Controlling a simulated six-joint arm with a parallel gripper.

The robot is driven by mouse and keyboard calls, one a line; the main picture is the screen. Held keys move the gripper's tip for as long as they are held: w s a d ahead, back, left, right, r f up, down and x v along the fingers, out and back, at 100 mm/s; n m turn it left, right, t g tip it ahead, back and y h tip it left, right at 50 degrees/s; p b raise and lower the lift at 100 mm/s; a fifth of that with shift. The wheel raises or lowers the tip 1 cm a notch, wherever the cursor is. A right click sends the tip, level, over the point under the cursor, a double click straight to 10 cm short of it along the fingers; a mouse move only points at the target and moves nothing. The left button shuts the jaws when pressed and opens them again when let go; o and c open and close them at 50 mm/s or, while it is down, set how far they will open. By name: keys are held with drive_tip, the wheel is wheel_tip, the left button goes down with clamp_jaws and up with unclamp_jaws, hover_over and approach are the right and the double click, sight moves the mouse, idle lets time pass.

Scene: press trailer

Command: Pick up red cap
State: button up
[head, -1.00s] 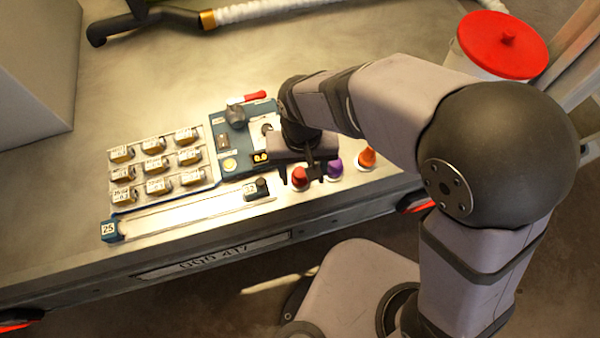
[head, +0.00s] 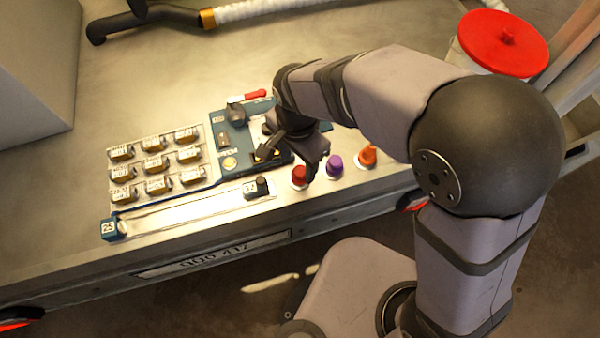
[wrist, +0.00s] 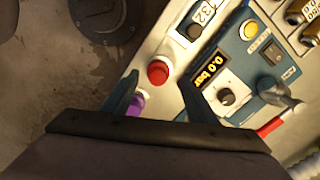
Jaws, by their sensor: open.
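The small red cap (head: 299,174) stands on a light round base near the front edge of the trailer top, first in a row of three caps. It also shows in the wrist view (wrist: 158,74), between and just beyond the fingertips. My gripper (head: 286,164) is open and empty above the panel's right end. In the wrist view my gripper (wrist: 158,88) has one finger on each side of the red cap's line. I cannot tell the height left between fingertips and cap.
A purple cap (head: 334,164) and an orange cap (head: 367,155) stand close to the right. The blue control panel (head: 228,165) with knobs, a display (wrist: 211,70) and a red-handled lever (head: 248,96) lies beside them. A large red lid (head: 503,42) covers a white bucket at the back right.

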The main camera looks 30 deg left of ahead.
sight(300, 170)
drive_tip(key=shift+w+d+f, duration=0.1)
drive_tip(key=shift+d+f, duration=0.05)
drive_tip(key=shift+f, duration=1.35)
drive_tip(key=shift+w+d+f, duration=0.1)
drive_tip(key=shift+f, duration=1.35)
drive_tip(key=c, duration=0.9)
